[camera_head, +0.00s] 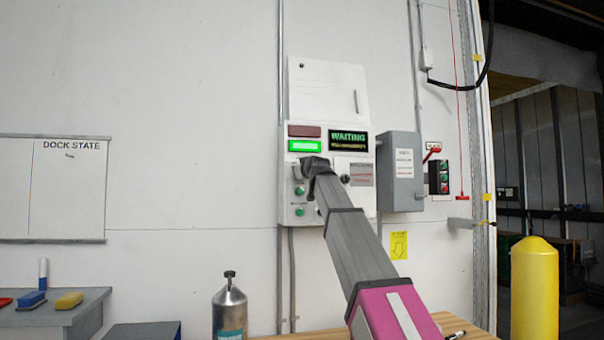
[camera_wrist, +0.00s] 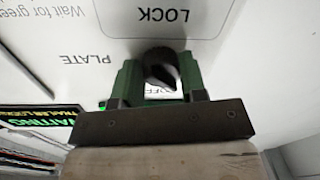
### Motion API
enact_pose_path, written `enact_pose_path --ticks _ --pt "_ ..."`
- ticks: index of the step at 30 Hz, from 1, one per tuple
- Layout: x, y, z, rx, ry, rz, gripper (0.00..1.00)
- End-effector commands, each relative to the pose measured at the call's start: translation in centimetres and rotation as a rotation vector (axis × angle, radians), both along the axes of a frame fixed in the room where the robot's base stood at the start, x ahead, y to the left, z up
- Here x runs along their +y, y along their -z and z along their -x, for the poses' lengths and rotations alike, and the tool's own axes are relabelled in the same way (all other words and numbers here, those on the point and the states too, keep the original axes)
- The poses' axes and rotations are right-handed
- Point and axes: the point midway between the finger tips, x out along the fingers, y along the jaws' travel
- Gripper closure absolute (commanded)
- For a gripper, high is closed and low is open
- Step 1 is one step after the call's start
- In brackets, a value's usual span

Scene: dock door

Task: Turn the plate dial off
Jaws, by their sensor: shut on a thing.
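The plate dial (camera_wrist: 161,66) is a dark round knob on the white control panel (camera_head: 312,213). In the wrist view, which shows the panel's lettering upside down, it sits between the two green fingers of my gripper (camera_wrist: 158,78), near the printed word PLATE. My gripper is shut on it. Part of a small white label shows just below the knob, partly covered. In the head view my gripper (camera_head: 314,165) is at the panel's left half and hides the dial, so its pointer direction cannot be told there.
The panel has a lit green lamp (camera_head: 305,146), a dark red lamp (camera_head: 305,131) and a WAITING display (camera_head: 348,136). A grey box (camera_head: 402,172) and a red lever (camera_head: 432,153) are to the right. A metal bottle (camera_head: 230,308) and yellow bollard (camera_head: 534,290) stand lower down.

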Motion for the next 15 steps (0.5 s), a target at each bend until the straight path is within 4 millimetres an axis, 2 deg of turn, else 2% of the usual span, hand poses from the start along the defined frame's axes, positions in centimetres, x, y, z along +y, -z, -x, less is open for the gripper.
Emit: enact_pose_path --ticks 8,15 --pt "0.07 0.08 0.01 0.048 0.000 -0.160 0.85" --pt "0.12 0.13 0.03 0.108 0.000 -0.367 0.85"
